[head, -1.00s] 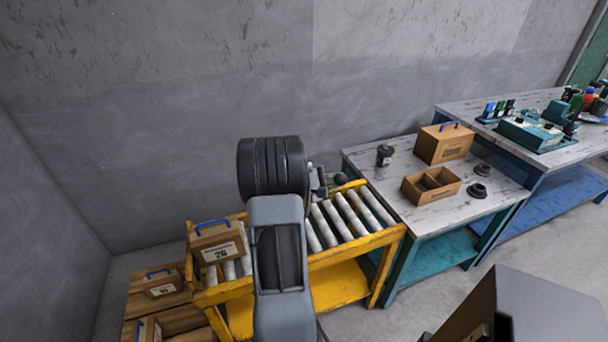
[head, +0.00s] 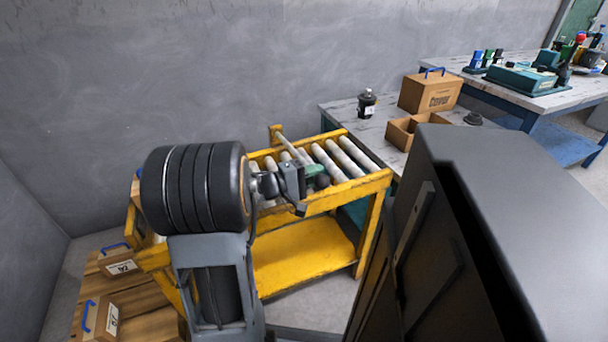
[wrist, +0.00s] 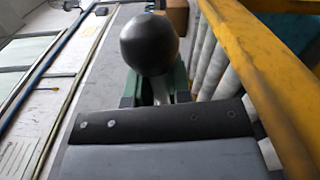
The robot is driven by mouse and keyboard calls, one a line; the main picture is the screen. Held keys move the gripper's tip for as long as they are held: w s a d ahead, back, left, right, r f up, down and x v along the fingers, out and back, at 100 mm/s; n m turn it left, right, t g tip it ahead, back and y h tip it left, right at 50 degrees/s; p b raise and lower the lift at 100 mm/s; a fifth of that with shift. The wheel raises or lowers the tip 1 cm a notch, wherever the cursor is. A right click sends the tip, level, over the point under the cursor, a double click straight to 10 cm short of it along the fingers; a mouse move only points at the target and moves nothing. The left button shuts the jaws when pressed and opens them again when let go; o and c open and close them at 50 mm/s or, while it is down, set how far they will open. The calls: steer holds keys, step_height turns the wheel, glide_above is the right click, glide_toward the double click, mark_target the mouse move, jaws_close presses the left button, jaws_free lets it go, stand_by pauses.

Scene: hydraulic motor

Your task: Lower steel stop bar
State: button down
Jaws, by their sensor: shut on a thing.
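The steel stop bar (head: 292,148) runs slantwise above the rollers, from a yellow bracket (head: 275,133) at the back of the roller stand towards its front rail. A dark ball knob (head: 322,182) is at its near end. My gripper (head: 314,168), with green fingers, is at this end, just behind the knob. In the wrist view the knob (wrist: 148,43) stands large beyond the fingers, and my gripper (wrist: 157,90) is shut on the pale bar just below it. The exact contact is partly hidden.
The yellow roller stand (head: 345,190) lies below the bar. A grey workbench (head: 340,112) at the right carries a dark canister (head: 366,103), a lidded box (head: 430,92) and an open box (head: 400,132). Boxes with blue handles (head: 118,260) lie on wood at lower left.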

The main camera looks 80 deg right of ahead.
steer(key=shift+s+a+f+b, duration=0.25)
steer(key=shift+f+b, duration=0.1)
steer(key=shift+f, duration=0.25)
steer(key=shift+w, duration=0.1)
steer(key=c, duration=1)
jaws_free()
steer(key=shift+r, duration=0.1)
steer(key=shift+c, duration=0.2)
steer(key=shift+w, duration=0.1)
steer(key=shift+w+a, duration=0.15)
steer(key=shift+w, duration=0.15)
steer(key=p+v, duration=0.2)
steer(key=v, duration=1.1)
